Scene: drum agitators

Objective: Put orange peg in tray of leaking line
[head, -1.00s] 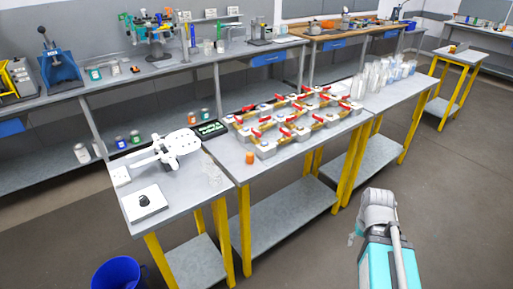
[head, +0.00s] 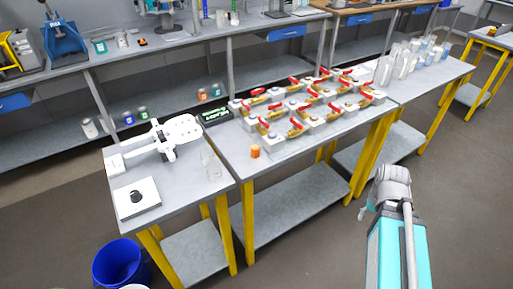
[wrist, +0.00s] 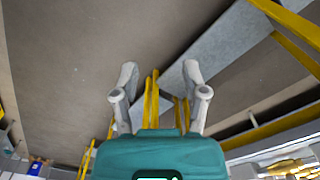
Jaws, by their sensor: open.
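A small orange peg (head: 255,151) stands upright near the front left corner of the middle table in the head view. Behind it are several rows of grey blocks with brass valves and red handles (head: 297,129); I cannot tell from here which line leaks. My gripper (wrist: 160,85) is open and empty in the wrist view, with its two fingers apart over the floor and table legs. In the head view my arm is at the lower right, in front of the tables and well away from the peg.
A small black display with green text (head: 215,116) lies behind the peg. A left table (head: 185,195) holds a white device (head: 170,142), a glass beaker (head: 210,165) and a white plate with a black knob (head: 137,198). Clear beakers (head: 385,70) stand at right. A blue bucket (head: 118,265) is on the floor.

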